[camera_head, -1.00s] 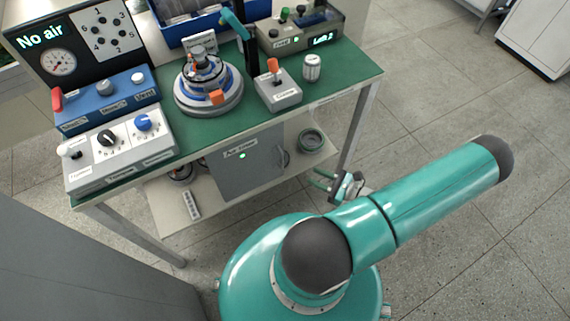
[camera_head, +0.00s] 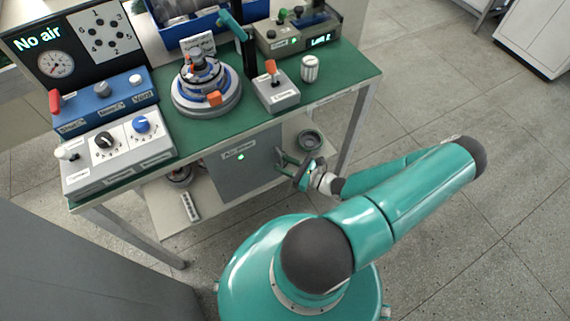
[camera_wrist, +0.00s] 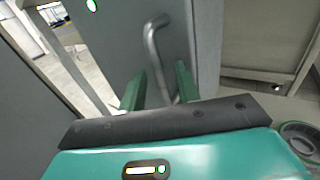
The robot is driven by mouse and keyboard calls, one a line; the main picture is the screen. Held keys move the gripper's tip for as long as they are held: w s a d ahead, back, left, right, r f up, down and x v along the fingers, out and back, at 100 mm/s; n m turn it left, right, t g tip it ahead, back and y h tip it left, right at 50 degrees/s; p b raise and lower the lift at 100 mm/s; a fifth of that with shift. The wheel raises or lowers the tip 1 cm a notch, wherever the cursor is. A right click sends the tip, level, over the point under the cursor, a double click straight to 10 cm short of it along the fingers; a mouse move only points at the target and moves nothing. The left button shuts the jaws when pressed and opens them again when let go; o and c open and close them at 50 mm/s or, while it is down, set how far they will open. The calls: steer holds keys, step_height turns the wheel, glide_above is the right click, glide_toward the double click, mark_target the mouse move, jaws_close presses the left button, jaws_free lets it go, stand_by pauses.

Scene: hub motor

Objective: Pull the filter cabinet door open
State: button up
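The filter cabinet door (camera_head: 240,176) is a grey panel with a label and a small green light, under the bench. It looks shut. In the wrist view the door (camera_wrist: 118,42) fills the upper middle, and its curved metal handle (camera_wrist: 154,48) stands out from it. My gripper (camera_head: 283,163) is at the right side of the door and hides the handle in the head view. In the wrist view my gripper (camera_wrist: 158,78) has its two green fingers apart, one on each side of the handle. Gaps show between handle and fingers; contact is not visible.
A dark round ring (camera_head: 309,140) lies on the lower shelf right of the cabinet, near my gripper. A bench leg (camera_head: 356,130) stands farther right. The floor right of the bench is clear.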

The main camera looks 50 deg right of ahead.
jaws_close()
steer(key=shift+s, duration=0.1)
